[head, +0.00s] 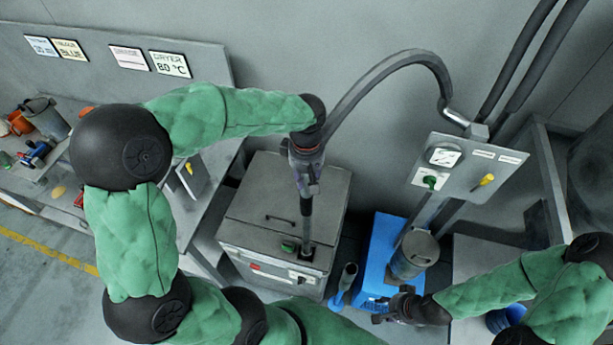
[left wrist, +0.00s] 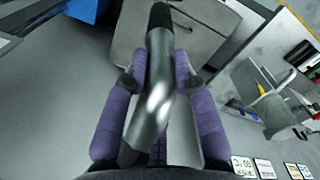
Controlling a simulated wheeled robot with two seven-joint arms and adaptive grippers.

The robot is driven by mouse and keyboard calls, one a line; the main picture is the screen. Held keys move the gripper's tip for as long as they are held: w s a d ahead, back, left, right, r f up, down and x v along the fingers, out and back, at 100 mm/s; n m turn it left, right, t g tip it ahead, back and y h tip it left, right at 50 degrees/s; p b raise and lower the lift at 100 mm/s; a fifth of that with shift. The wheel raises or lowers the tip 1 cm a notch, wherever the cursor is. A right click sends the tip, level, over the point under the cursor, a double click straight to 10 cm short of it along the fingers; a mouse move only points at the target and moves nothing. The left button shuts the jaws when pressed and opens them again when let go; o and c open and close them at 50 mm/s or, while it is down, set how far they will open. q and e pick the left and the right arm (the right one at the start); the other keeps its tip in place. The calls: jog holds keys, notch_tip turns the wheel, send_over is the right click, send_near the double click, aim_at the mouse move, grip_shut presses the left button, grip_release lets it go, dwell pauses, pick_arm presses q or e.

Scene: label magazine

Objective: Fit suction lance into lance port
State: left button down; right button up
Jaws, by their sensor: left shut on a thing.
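The suction lance is a metal tube with a dark lower end (head: 306,225). My left gripper (head: 306,180) is shut on it above the grey box (head: 262,215). In the left wrist view the shiny lance (left wrist: 158,75) lies between my purple fingers (left wrist: 155,95) and its dark end points towards the box. In the head view the lance end overlaps a dark spot at the box's front right top, where the lance port seems to be. I cannot tell whether it is inside. My right gripper (head: 397,306) is low by the blue stand; its jaws are unclear.
A dark hose (head: 400,58) arcs from the lance to a control panel (head: 468,177) with a green and a yellow knob. A blue stand (head: 378,262) with a grey canister (head: 414,254) is right of the box. A cluttered bench (head: 75,180) is at the left.

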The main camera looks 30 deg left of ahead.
aim_at(307, 199)
pick_arm(q)
jog(key=shift+f+b, duration=9)
jog(key=shift+f, duration=2.35)
jog(key=c, duration=0.9)
grip_release()
notch_tip(307, 199, up, 12)
